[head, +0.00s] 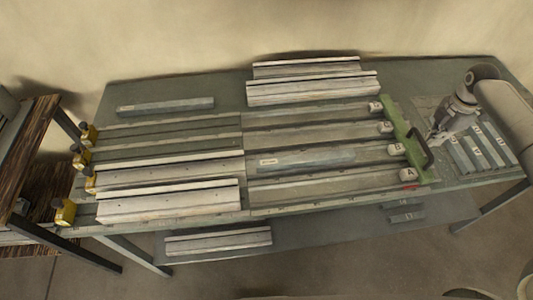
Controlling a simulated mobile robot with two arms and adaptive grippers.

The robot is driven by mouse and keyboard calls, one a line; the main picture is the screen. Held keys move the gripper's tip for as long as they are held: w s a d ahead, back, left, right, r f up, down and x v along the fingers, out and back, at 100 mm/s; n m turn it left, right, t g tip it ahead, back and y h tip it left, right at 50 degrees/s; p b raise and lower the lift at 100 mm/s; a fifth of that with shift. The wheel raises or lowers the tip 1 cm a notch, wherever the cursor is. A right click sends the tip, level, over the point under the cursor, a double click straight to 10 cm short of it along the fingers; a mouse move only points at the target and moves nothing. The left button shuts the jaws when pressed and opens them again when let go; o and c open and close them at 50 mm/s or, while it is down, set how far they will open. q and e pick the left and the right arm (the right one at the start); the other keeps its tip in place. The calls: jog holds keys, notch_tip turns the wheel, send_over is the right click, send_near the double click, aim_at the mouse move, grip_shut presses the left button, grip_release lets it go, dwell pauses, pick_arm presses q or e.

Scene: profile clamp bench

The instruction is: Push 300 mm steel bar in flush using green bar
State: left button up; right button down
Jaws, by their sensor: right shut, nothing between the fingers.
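The green bar (403,128) lies across the right end of the clamp bench, with a black handle (427,155) on its right side. A grey steel bar (320,158) with a small pale label lies in the channel in line with block B (396,149); the label is too small to read, so I cannot confirm its length. A gap shows between its right end and block B. My right gripper (432,138) is shut and empty, just above and right of the handle; I cannot tell if they touch. My left gripper is out of view.
Short numbered bars (475,150) lie on the bench at the right, under my right arm. Pale profiles (168,203) lie in the left channels, with yellow clamps (65,211) at their left ends. Another grey bar (165,106) lies at the back left. More profiles (312,91) lie behind.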

aim_at(412, 152)
jog(key=shift+s+a+p, duration=0.2)
jog(key=shift+a+p, duration=0.5)
jog(key=shift+a, duration=1.65)
jog(key=s+a+p, duration=0.3)
jog(key=a+p, duration=0.5)
jog(key=a, duration=3.1)
jog(key=shift+a, duration=0.4)
jog(key=shift+s+a, duration=0.1)
jog(key=shift+a, duration=0.35)
jog(key=shift+d, duration=0.1)
